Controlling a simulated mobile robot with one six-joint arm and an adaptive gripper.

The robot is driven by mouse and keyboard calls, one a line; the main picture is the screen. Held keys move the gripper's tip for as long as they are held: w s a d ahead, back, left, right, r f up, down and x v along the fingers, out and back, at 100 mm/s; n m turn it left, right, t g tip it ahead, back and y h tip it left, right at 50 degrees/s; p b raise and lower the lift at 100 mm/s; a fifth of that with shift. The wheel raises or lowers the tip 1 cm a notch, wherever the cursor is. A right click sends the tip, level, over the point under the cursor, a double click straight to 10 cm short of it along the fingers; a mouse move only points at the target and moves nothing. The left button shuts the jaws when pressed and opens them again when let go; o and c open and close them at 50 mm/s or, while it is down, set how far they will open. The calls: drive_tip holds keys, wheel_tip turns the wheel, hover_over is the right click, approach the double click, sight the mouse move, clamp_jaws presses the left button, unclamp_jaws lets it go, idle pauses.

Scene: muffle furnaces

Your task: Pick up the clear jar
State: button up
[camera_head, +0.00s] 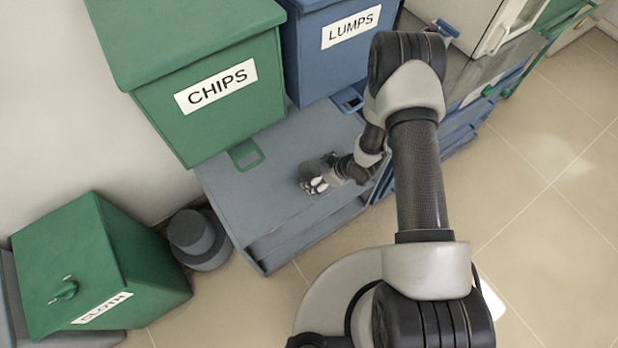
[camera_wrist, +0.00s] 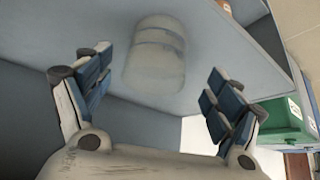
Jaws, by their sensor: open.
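The clear jar (camera_wrist: 156,52) shows in the wrist view as a pale, see-through, rounded cylinder on a grey-blue surface. It lies ahead of my gripper (camera_wrist: 160,68), between the lines of the two fingers. The fingers are spread wide, with blue pads facing each other, and hold nothing; a gap shows on both sides of the jar. In the head view my gripper (camera_head: 312,180) is low over the grey-blue worktop (camera_head: 285,145), in front of the bins. I cannot make out the jar there; my gripper and arm may hide it.
A green CLOTH bin (camera_head: 95,265) and a grey round container (camera_head: 198,240) are at left. A white furnace-like box (camera_head: 475,25) stands at upper right. Tiled floor is clear at right.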

sight(303, 176)
drive_tip(key=shift+w+b+x, duration=0.15)
drive_tip(key=shift+b+x, duration=0.35)
drive_tip(key=shift+x, duration=1.05)
drive_tip(key=shift+w+b+x, duration=0.15)
drive_tip(key=shift+b+x, duration=0.35)
drive_tip(key=shift+x, duration=1.05)
drive_tip(key=shift+r, duration=0.15)
drive_tip(key=c, duration=1.1)
drive_tip(key=shift+r, duration=0.1)
